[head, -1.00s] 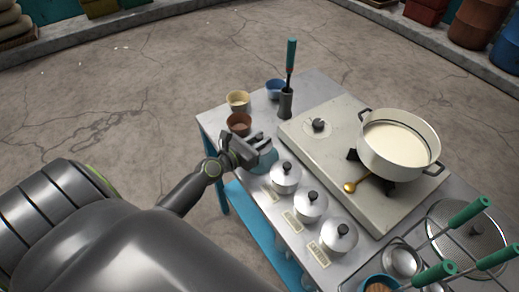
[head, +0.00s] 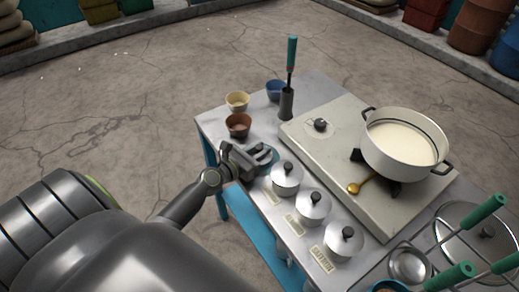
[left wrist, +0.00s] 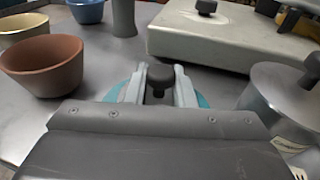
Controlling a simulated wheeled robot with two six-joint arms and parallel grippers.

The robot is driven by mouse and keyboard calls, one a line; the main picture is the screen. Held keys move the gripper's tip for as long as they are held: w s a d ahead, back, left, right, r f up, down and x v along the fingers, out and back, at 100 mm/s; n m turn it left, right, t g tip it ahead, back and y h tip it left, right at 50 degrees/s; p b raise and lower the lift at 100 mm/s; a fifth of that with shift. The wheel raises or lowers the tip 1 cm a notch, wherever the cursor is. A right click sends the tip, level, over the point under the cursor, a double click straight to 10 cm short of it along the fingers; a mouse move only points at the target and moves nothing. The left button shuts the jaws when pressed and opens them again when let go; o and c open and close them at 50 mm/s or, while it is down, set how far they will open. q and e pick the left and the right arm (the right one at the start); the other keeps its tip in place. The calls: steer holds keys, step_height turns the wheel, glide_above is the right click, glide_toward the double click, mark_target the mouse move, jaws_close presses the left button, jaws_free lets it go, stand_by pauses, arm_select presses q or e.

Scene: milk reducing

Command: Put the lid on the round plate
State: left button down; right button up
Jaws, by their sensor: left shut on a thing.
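My left gripper (head: 262,155) is at the table's left edge, just left of the row of lidded silver pots. In the left wrist view its two pale fingers (left wrist: 158,88) are shut on a dark knob (left wrist: 160,74). The lid body below the knob is mostly hidden by the gripper. A round teal surface (left wrist: 203,101) shows on both sides of the fingers, low at the table; I take it for the round plate (head: 271,167). I cannot tell whether the lid touches it. My right gripper is not in view.
Silver pots with black knobs (head: 313,205) stand to the right. A brown bowl (head: 238,124), yellow bowl (head: 237,101) and blue bowl (head: 276,89) sit behind. The stove (head: 335,160) carries a white pot of milk (head: 405,150). A round lid (head: 470,240) and green-handled tools (head: 485,209) lie front right.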

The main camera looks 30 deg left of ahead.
arm_select(q)
steer(key=c, duration=1.2)
jaws_free()
steer(key=shift+c, duration=0.2)
steer(key=shift+r+p, duration=0.2)
steer(key=shift+p, duration=0.1)
steer(key=shift+r+p, duration=0.4)
steer(key=shift+r, duration=0.05)
steer(key=b+v, duration=0.2)
steer(key=v, duration=1)
steer(key=shift+f, duration=0.2)
steer(key=shift+s, duration=0.1)
